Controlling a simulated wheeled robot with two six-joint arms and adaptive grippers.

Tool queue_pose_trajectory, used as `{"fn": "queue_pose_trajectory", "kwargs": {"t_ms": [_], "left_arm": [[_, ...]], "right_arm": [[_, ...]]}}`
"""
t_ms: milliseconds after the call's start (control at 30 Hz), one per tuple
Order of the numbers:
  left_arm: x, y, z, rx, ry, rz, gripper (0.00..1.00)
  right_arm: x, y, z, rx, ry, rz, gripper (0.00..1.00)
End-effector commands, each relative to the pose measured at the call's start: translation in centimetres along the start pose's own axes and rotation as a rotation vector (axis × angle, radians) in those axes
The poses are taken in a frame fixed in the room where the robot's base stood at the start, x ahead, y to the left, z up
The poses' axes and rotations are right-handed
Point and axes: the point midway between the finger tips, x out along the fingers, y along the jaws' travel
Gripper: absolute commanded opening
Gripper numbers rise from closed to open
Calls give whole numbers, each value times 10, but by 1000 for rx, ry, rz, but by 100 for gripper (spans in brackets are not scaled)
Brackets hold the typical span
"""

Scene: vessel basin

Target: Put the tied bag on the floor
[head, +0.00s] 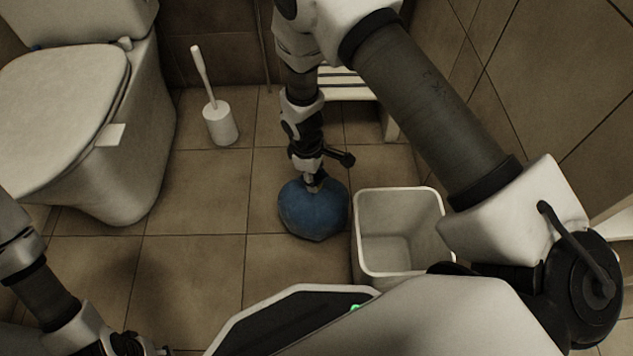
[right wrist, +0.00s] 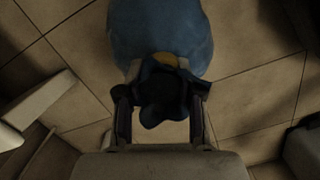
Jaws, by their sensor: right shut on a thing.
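The blue tied bag (head: 313,212) hangs or rests low at the tiled floor (head: 195,262), left of the white bin; I cannot tell whether it touches the floor. My right gripper (head: 313,183) comes down from above and is shut on the bag's tied neck. In the right wrist view the dark knot (right wrist: 162,92) sits between the two fingers of the right gripper (right wrist: 160,115), with the blue bag (right wrist: 160,30) beyond it. My left arm shows at the lower left of the head view; its gripper's fingers cannot be made out.
An open, empty white bin (head: 400,272) stands just right of the bag. A toilet (head: 125,150) is at the left, with a toilet brush in its holder (head: 220,124) behind. A slatted stool (head: 347,86) stands at the back. The floor left of the bag is clear.

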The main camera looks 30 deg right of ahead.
Motion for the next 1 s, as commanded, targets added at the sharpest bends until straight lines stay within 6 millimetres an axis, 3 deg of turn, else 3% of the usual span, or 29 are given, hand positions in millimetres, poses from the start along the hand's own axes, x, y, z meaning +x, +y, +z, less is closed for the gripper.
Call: {"fn": "queue_pose_trajectory", "kwargs": {"t_ms": [33,67,400,433,500,833,1000], "left_arm": [[19,0,0,-2,1,0,40],[21,0,-1,-3,1,0,40],[17,0,-1,-4,3,0,40],[17,0,-1,-4,3,0,40],[17,0,-1,-4,3,0,40],[16,0,-1,-4,3,0,40],[-8,0,0,-1,1,0,40]], "right_arm": [[17,1,-3,-1,1,1,0],[18,1,-4,-1,1,1,0],[16,1,-3,-2,0,0,0],[16,1,-3,-1,0,0,42],[16,1,-3,-1,0,0,62],[12,1,-3,-1,1,1,62],[-20,1,-2,-1,2,2,62]]}}
